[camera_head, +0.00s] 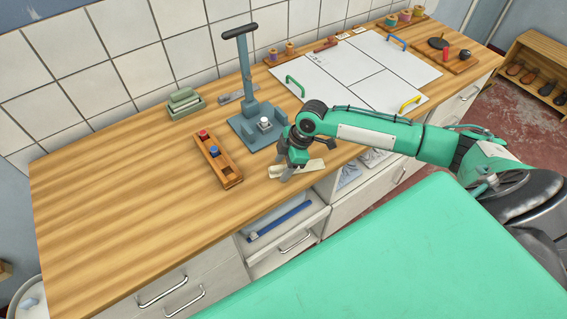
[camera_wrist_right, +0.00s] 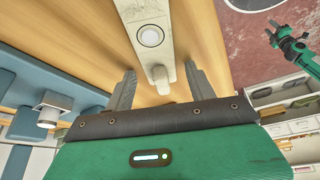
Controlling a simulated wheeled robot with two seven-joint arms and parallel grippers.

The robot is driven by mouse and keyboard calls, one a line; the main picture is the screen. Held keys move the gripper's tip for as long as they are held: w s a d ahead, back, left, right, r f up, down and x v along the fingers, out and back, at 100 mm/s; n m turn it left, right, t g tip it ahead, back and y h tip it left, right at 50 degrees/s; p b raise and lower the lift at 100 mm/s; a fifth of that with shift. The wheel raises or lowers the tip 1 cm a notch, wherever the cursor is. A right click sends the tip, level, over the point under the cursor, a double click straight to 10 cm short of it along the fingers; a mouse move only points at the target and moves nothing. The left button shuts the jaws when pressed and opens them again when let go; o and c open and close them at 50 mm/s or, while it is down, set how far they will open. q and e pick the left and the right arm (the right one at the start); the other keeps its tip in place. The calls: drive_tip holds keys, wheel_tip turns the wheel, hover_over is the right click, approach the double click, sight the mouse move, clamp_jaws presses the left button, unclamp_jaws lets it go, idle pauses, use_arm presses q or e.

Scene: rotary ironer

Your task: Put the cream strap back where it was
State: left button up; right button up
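The cream strap (camera_head: 311,167) lies near the front edge of the wooden counter, partly hidden under my right gripper (camera_head: 286,173). In the right wrist view, the strap (camera_wrist_right: 172,12) bears a round metal-ringed white disc, and a narrow pale tip points toward my gripper. My right gripper (camera_wrist_right: 160,88) is open there, its two grey fingers apart on either side of the tip, with gaps between. A green arm with a small dark gripper (camera_wrist_right: 272,36) shows at the upper right of the wrist view, seemingly my left one, too small to read.
A blue lever press (camera_head: 247,90) stands behind the gripper. A wooden holder (camera_head: 216,162) with red and blue knobs is to its left. A white panel (camera_head: 345,75) with coloured handles lies behind. The counter's left is clear.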

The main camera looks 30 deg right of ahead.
drive_tip(key=shift+r, duration=0.2)
drive_tip(key=shift+d+r, duration=0.2)
drive_tip(key=shift+r, duration=0.1)
drive_tip(key=b+v, duration=0.2)
drive_tip(key=v, duration=0.9)
drive_tip(key=shift+r, duration=0.15)
